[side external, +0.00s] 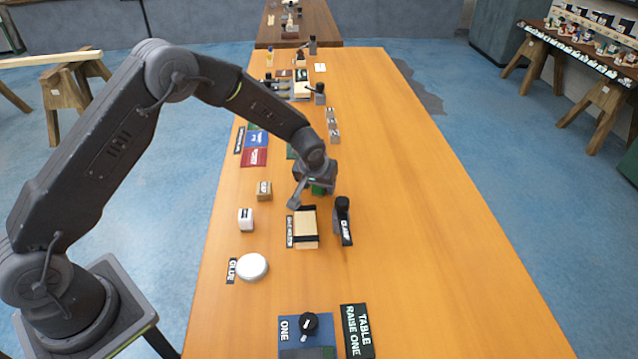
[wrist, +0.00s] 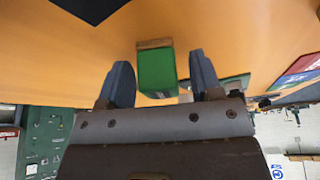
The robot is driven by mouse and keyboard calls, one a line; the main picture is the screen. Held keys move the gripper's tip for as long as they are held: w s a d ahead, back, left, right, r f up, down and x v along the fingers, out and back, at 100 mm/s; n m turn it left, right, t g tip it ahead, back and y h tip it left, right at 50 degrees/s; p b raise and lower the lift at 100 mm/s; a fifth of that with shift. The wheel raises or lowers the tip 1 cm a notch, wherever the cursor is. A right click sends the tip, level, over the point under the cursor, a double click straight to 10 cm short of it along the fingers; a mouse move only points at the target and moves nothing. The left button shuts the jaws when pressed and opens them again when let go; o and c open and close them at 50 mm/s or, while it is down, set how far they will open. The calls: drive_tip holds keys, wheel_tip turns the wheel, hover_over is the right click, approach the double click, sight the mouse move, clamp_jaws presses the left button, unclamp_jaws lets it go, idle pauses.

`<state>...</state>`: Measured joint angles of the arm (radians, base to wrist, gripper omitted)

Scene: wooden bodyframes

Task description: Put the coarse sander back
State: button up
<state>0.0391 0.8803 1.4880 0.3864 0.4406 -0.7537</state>
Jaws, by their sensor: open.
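A green block with a wood-coloured edge, likely the sander, shows in the wrist view (wrist: 156,72); its grade cannot be read. It stands between the two fingers of my gripper (wrist: 160,58), with a visible gap on each side. In the side view my gripper (side external: 312,194) is low over the middle of the table, open, and hides most of the green block (side external: 319,189). A dark green pad (side external: 291,152) lies on the table just behind my gripper, partly hidden by my arm.
A wooden piece with black ends (side external: 306,228) and a black clamp (side external: 343,222) stand in front of my gripper. Small blocks (side external: 264,191) and a white glue pot (side external: 252,267) are at the left. Blue and red pads (side external: 254,157) lie further back. The table's right side is clear.

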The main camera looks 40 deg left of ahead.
drive_tip(key=shift+r, duration=0.1)
drive_tip(key=s+a+v, duration=0.2)
drive_tip(key=v, duration=1.8)
drive_tip(key=s+r+m+h, duration=0.1)
drive_tip(key=s+r, duration=0.3)
drive_tip(key=s, duration=0.9)
drive_tip(key=s+r+m+t, duration=0.1)
drive_tip(key=s+r+m, duration=0.2)
drive_tip(key=s, duration=1)
drive_tip(key=shift+r+h, duration=0.4)
drive_tip(key=shift+r, duration=0.35)
